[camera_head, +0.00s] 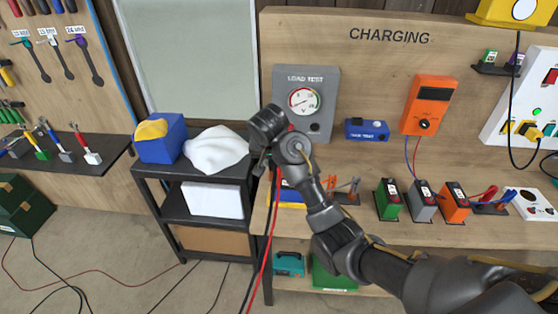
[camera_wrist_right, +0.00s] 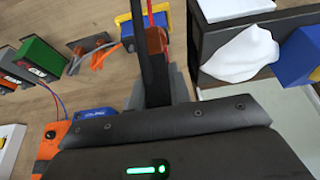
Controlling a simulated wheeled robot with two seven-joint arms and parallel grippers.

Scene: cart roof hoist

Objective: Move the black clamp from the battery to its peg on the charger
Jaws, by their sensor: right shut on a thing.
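My right gripper (camera_head: 262,166) points down at the left end of the bench, beside the battery (camera_head: 289,195), which is largely hidden by my arm. In the right wrist view the gripper (camera_wrist_right: 158,92) is shut on the black clamp (camera_wrist_right: 152,65), a dark upright strip between the fingers. A red-brown clamp (camera_wrist_right: 157,40) with a red cable shows close beside it. The blue and yellow battery (camera_wrist_right: 127,30) is partly hidden there. Whether the black clamp still touches the battery cannot be told. An orange charger (camera_head: 432,104) hangs on the wall. My left gripper is not in view.
A grey load tester (camera_head: 325,76) and small blue box (camera_head: 367,130) are behind my arm. Several batteries, including a green one (camera_head: 387,203), stand to the right. A black cart (camera_head: 165,186) with a white cloth (camera_head: 217,150) stands left. Red and black cables (camera_head: 267,240) hang to the floor.

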